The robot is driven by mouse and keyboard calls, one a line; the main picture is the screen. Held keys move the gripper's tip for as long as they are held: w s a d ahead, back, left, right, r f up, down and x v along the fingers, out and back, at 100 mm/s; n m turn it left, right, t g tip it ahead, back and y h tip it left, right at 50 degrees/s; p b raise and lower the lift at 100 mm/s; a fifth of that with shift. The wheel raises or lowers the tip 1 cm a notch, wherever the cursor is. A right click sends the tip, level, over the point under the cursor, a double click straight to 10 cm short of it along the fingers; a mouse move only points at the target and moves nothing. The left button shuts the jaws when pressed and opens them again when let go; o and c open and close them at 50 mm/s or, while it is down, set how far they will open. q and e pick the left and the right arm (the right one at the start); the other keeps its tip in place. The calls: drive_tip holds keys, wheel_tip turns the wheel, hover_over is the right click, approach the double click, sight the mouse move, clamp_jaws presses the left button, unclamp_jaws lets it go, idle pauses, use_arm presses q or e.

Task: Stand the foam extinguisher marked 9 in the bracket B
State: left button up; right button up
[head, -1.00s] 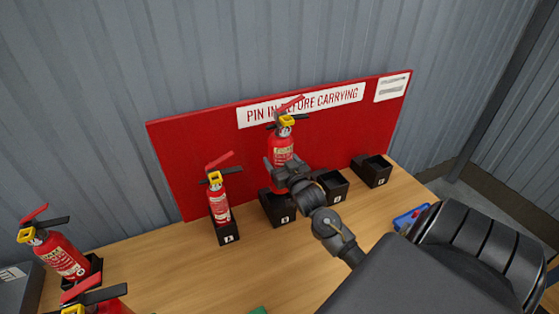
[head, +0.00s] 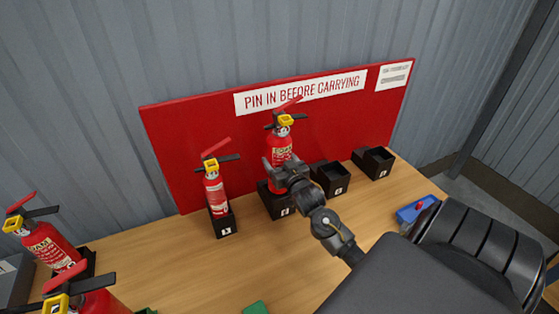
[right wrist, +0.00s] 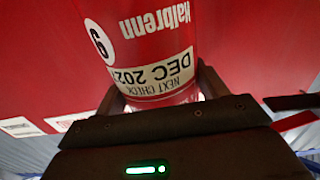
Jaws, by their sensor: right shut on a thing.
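The foam extinguisher marked 9 (head: 283,147) is red with a yellow collar and a red lever. It is upright at the second black bracket from the left (head: 281,209), its lower end at the bracket's opening. The bracket's letter is too small to read surely, and my gripper partly hides the extinguisher's base, so I cannot tell if it is seated. My right gripper (head: 280,173) is shut on its body. In the right wrist view the body (right wrist: 150,40) shows the 9 label upside down between the fingers. My left gripper is not in view.
Another extinguisher (head: 215,189) stands in the leftmost bracket (head: 224,225). Two empty brackets (head: 333,180) (head: 375,163) are to the right. More extinguishers (head: 45,246) are at lower left. A red backboard (head: 180,150) rises behind. A blue object (head: 411,214) lies at right.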

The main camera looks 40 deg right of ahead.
drive_tip(key=shift+s+r+p, duration=0.1)
drive_tip(key=shift+r+p, duration=0.4)
drive_tip(key=shift+p, duration=0.25)
idle(1.2)
drive_tip(key=shift+f+b, duration=1.5)
drive_tip(key=shift+f, duration=1.2)
idle(1.5)
idle(0.3)
drive_tip(key=o, duration=1.6)
drive_tip(key=shift+s+a, duration=0.15)
drive_tip(key=shift+c, duration=0.2)
drive_tip(key=shift+f, duration=0.55)
drive_tip(key=b+v, duration=0.2)
drive_tip(key=v, duration=0.8)
drive_tip(key=shift+s+r, duration=0.4)
drive_tip(key=shift+r, duration=0.05)
